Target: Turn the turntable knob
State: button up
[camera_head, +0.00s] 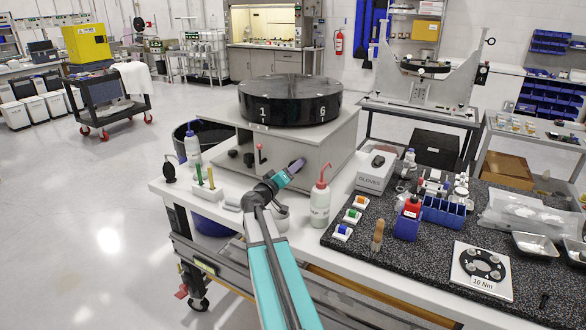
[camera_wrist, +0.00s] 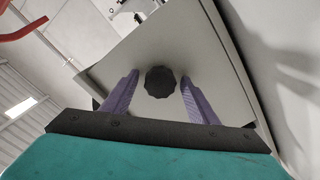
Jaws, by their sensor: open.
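The turntable (camera_head: 290,98) is a black round drum with white numbers on its side, on top of a grey box (camera_head: 322,155). The knob (camera_wrist: 160,82) is black and scalloped, on the box's flat face in the wrist view. My gripper (camera_wrist: 153,95) is open, with one purple finger on each side of the knob and a visible gap on both sides. Whether the fingertips reach as far as the knob's depth I cannot tell. In the head view my gripper (camera_head: 293,168) is at the box's front face and hides the knob there.
A white squeeze bottle with a red cap (camera_head: 320,202) stands close right of my arm. A blue-capped bottle (camera_head: 192,146) and green-topped bottles (camera_head: 204,177) stand left. A glove box (camera_head: 376,172) is right of the box. A red curved tube (camera_wrist: 24,29) shows in the wrist view.

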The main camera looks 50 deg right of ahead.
jog(key=shift+c, duration=0.5)
jog(key=c, duration=0.9)
jog(key=shift+c, duration=0.2)
jog(key=shift+f+n+b, duration=0.1)
jog(key=shift+n+b, duration=0.3)
jog(key=shift+b, duration=0.15)
